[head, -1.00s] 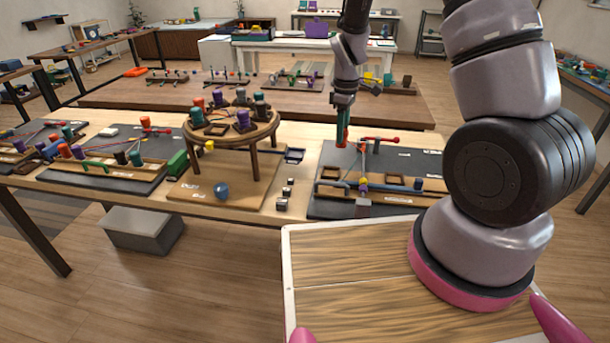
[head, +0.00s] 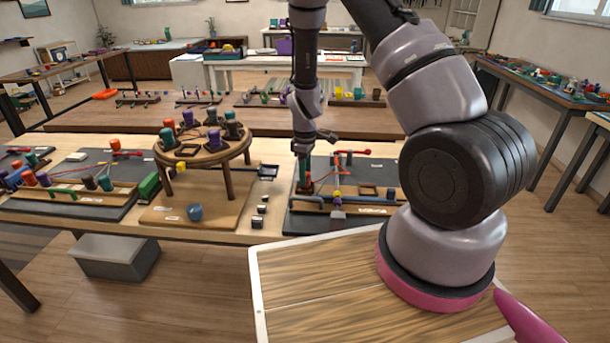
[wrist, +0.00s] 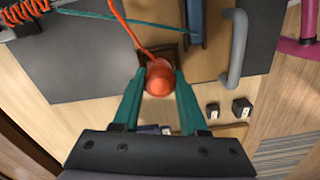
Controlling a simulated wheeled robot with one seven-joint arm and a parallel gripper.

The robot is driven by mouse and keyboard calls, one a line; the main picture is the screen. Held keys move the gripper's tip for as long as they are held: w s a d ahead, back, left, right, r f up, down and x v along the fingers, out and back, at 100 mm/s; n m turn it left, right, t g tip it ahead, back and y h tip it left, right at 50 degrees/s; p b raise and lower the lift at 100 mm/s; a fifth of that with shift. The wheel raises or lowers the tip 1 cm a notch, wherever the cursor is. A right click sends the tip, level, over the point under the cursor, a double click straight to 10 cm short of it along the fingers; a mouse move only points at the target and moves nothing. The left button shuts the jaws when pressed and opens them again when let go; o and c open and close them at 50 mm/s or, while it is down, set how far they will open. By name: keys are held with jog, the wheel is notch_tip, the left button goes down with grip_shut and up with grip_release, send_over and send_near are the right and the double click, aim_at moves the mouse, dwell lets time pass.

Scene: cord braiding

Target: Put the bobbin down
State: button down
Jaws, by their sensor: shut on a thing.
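My gripper (wrist: 159,92) has teal fingers closed around an orange-red bobbin (wrist: 159,78), with an orange cord running up from it. In the wrist view the bobbin lies just in front of, and partly over, a dark square holder (wrist: 172,47) on the tan board. Whether it touches the holder's floor cannot be told. In the head view my gripper (head: 304,172) points down at the left part of the dark work mat (head: 296,218), low over the board. The bobbin shows there only as a small red patch.
Another brown square holder (head: 368,190) sits to the right on the same mat. A grey handle (wrist: 237,48) stands near the bobbin. A round wooden stand (head: 203,152) with several bobbins is to the left. Small dark blocks (head: 258,222) lie between.

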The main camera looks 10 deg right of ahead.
jog(key=shift+f, duration=0.35)
jog(key=shift+c, duration=2.2)
grip_release()
jog(key=shift+r, duration=0.1)
